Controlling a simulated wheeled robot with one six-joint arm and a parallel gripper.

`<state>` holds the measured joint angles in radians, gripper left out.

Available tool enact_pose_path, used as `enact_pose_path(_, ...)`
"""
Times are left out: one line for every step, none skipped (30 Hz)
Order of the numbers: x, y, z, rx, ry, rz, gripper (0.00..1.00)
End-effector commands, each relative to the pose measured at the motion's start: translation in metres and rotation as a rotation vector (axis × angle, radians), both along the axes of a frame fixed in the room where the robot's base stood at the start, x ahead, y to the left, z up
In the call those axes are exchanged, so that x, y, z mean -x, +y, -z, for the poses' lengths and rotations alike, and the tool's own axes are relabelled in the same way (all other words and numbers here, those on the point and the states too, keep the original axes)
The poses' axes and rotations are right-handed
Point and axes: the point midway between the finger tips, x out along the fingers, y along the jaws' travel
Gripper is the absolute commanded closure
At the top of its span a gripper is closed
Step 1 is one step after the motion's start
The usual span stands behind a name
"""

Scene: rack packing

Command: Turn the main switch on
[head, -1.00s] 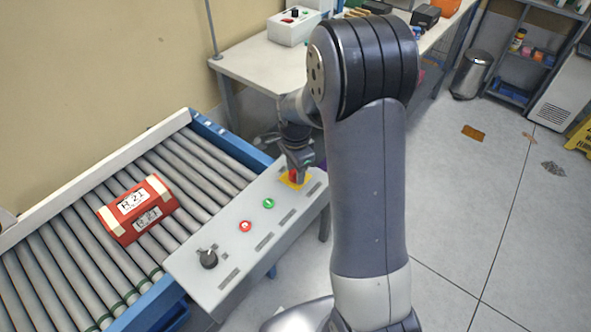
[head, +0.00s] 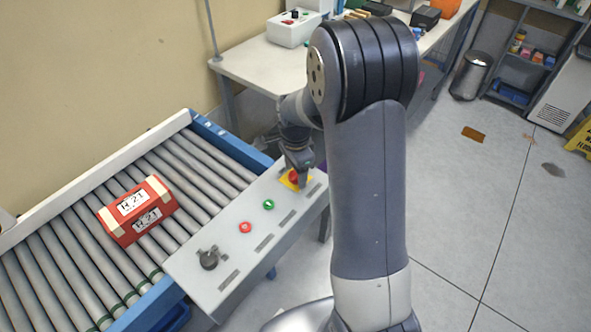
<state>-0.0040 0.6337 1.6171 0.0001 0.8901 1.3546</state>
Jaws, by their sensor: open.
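The red switch knob (head: 294,177) sits on a yellow plate (head: 287,183) at the far end of the grey control panel (head: 225,234). I take it to be the main switch; no label is readable. My gripper (head: 297,170) points down at the red knob from above, its fingers open around or right beside it. Whether the fingers touch the knob cannot be told at this size. The gripper hides part of the knob and plate.
The panel also has a green button (head: 268,204), a red button (head: 245,227) and a dark rotary knob (head: 208,259). A red box (head: 138,210) lies on the roller conveyor (head: 190,165). A white table (head: 245,68) stands behind.

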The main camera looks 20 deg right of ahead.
Motion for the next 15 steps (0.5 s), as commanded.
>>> enact_pose_path(0.0, 0.0, 0.0, 0.0, 0.0, 0.0, 0.41)
enact_pose_path(0.0, 0.0, 0.0, 0.0, 0.0, 0.0, 0.41)
enact_pose_path(0.0, 0.0, -0.002, 0.0, 0.0, 0.0, 0.41)
enact_pose_path(0.0, 0.0, -0.004, 0.0, -0.001, 0.0, 0.41)
enact_pose_path(-0.001, 0.0, -0.006, 0.001, -0.002, 0.0, 0.41)
enact_pose_path(-0.001, 0.0, -0.011, 0.0, -0.004, 0.0, 0.41)
enact_pose_path(-0.001, 0.0, -0.015, 0.0, -0.004, 0.0, 0.41)
enact_pose_path(-0.001, 0.0, -0.02, 0.0, -0.005, 0.0, 0.41)
enact_pose_path(-0.001, 0.0, -0.028, 0.0, -0.005, 0.0, 0.41)
enact_pose_path(-0.001, 0.0, -0.034, 0.0, -0.006, 0.0, 0.41)
enact_pose_path(-0.001, 0.0, -0.04, 0.0, -0.005, 0.0, 0.41)
enact_pose_path(-0.001, 0.0, -0.049, 0.0, -0.007, 0.0, 0.41)
enact_pose_path(-0.001, 0.0, -0.055, 0.0, -0.007, 0.0, 0.41)
enact_pose_path(-0.001, 0.0, -0.061, 0.0, -0.005, 0.0, 0.41)
enact_pose_path(-0.001, 0.0, -0.069, 0.0, -0.006, 0.0, 0.41)
